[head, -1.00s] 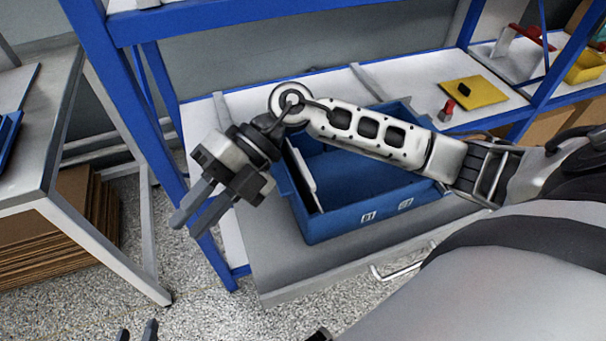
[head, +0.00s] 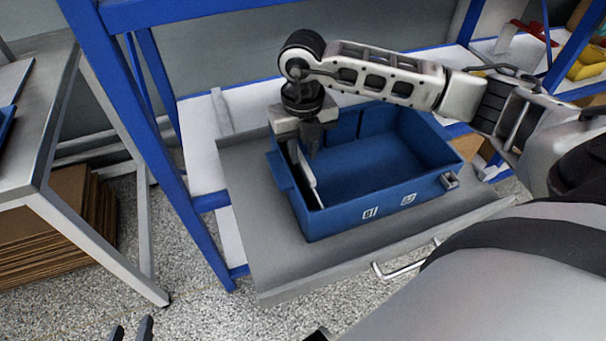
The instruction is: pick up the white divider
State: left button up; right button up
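The white divider (head: 309,186) stands on edge inside the blue bin (head: 400,198), near its left wall. My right gripper (head: 304,152) points down over the far end of the divider. Its two fingers are apart, one to each side of the divider's upper far end as far as I can tell; contact is not clear. The gripper hides that end of the divider. My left gripper (head: 131,331) shows only its fingertips at the bottom left edge, apart and empty, far from the bin.
The bin sits on a grey pulled-out drawer (head: 262,255) with a metal handle (head: 402,268). A blue shelf frame (head: 150,140) stands left of and behind it. A grey table (head: 50,130) with stacked cardboard (head: 60,230) is at the left.

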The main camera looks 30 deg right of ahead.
aim_at(303, 160)
jog(key=f, duration=0.4)
jog(key=shift+s+a+f, duration=0.15)
jog(key=shift+s+f, duration=0.1)
jog(key=shift+f, duration=0.1)
grip_shut()
